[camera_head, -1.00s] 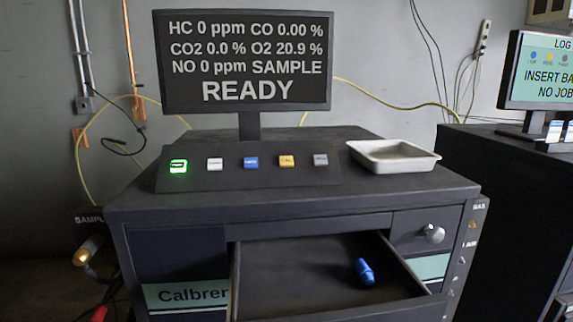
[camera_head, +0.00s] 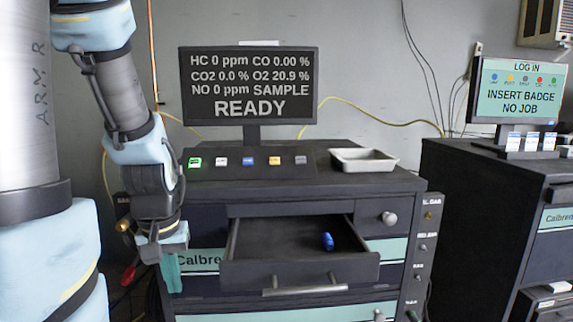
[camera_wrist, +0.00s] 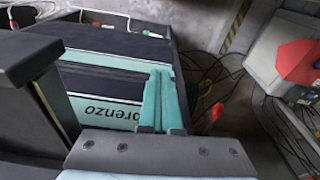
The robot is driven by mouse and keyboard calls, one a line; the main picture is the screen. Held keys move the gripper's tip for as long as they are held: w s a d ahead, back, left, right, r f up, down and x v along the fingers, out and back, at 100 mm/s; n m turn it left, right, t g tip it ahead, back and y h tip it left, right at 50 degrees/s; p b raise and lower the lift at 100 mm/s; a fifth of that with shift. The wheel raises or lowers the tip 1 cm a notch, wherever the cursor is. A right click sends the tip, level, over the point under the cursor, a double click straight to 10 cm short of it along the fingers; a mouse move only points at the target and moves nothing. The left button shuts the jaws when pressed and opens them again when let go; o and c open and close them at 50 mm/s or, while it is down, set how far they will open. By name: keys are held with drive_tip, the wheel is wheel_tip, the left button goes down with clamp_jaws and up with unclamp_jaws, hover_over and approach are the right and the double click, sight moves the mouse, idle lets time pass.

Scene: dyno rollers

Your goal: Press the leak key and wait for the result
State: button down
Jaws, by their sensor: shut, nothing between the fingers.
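The analyser's key strip (camera_head: 247,163) lies on top of the dark cabinet, below the screen (camera_head: 248,86). It holds a lit green key (camera_head: 195,162), a white key (camera_head: 221,161), a blue key (camera_head: 248,161), a yellow key (camera_head: 274,161) and a grey key (camera_head: 300,160). Their labels are too small for me to tell which is the leak key. The screen reads SAMPLE and READY. My gripper (camera_head: 172,274) points down at the cabinet's front left, below the key strip and apart from it. Its teal fingers (camera_wrist: 157,100) are shut and empty in the wrist view.
An open drawer (camera_head: 300,275) with a blue item (camera_head: 328,241) inside juts out right of my gripper. A pale tray (camera_head: 363,159) sits on the cabinet's top right. A second cabinet with a login screen (camera_head: 520,92) stands at right. Cables hang beside the cabinet.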

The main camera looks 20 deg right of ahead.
sight(248, 161)
drive_tip(key=shift+s+d, duration=0.1)
drive_tip(key=shift+d, duration=0.1)
drive_tip(key=w+d+r+m+t+y, duration=0.2)
drive_tip(key=d+r, duration=0.3)
drive_tip(key=r, duration=0.4)
drive_tip(key=w+d+r+m+t+y, duration=0.3)
drive_tip(key=d+r, duration=0.3)
drive_tip(key=r, duration=0.3)
drive_tip(key=w+d+r+m+t+y, duration=0.3)
drive_tip(key=w+d+r+m+t, duration=0.1)
drive_tip(key=r, duration=0.5)
drive_tip(key=shift+w+d+r+m, duration=0.35)
drive_tip(key=shift+d+m, duration=0.25)
drive_tip(key=shift+d, duration=0.35)
drive_tip(key=shift+f, duration=0.1)
drive_tip(key=w+f+b, duration=0.1)
drive_tip(key=f, duration=0.1)
drive_tip(key=w+f+b, duration=0.1)
drive_tip(key=w+f, duration=0.1)
drive_tip(key=w+f+b, duration=0.1)
drive_tip(key=shift+w+d+f+b, duration=0.3)
drive_tip(key=shift+d+f+b, duration=0.1)
drive_tip(key=shift+w+d+f+b, duration=0.1)
drive_tip(key=shift+w+f+b, duration=0.2)
drive_tip(key=shift+w+f, duration=0.2)
